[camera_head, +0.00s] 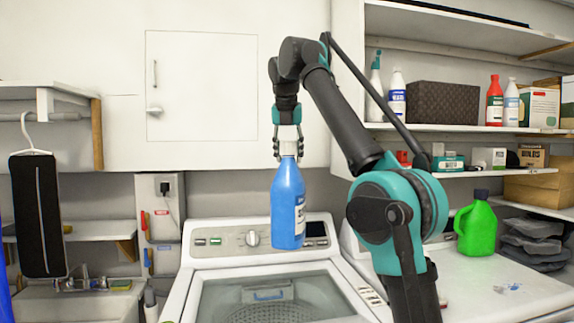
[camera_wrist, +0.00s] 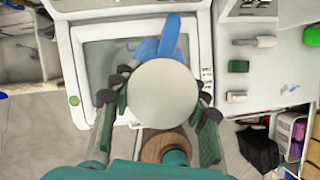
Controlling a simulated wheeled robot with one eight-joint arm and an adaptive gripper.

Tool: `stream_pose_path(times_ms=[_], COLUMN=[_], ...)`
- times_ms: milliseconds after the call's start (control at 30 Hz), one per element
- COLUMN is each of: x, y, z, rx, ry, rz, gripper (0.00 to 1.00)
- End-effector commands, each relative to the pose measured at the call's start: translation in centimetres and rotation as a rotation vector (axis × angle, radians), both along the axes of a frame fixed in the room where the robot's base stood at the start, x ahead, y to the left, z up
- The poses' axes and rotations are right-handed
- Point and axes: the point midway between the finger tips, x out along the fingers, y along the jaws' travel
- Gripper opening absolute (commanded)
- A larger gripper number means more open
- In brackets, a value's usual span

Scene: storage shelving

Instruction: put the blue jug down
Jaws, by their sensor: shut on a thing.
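The blue jug (camera_head: 287,208) hangs upright in the air, in front of the washing machine's control panel as seen in the head view. Its label faces right and is partly out of sight. My gripper (camera_head: 289,152) points down and is shut on the jug's top. In the wrist view a round white cap (camera_wrist: 163,95) fills the space between the fingers of my gripper (camera_wrist: 160,92). A blue part of the jug (camera_wrist: 169,38) shows beyond the cap. The cap hides most of the jug's body there.
The washing machine (camera_head: 205,240) has a glass lid (camera_head: 270,297). A white top (camera_head: 455,280) to the right holds a green jug (camera_head: 475,230), with free room in front. Loaded shelves (camera_head: 450,128) stand at right, a white cabinet (camera_head: 201,85) behind. A sink (camera_head: 85,300) is at left.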

Motion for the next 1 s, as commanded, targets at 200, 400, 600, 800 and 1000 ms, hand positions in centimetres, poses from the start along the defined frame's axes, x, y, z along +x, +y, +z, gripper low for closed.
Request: stream_pose_path(times_ms=[200, 400, 600, 800, 1000], x=[-0.1, -0.1, -0.1, -0.1, -0.1], y=[-0.1, -0.1, -0.1, -0.1, -0.1], z=[-2.4, -5.3, -8.5, -12.0, -14.3], rx=[0.000, 0.000, 0.000, 0.000, 0.000], ry=[-0.001, -0.001, -0.001, -0.001, -0.001], rz=[0.000, 0.000, 0.000, 0.000, 0.000], gripper=[0.00, 0.00, 0.00, 0.00, 0.00])
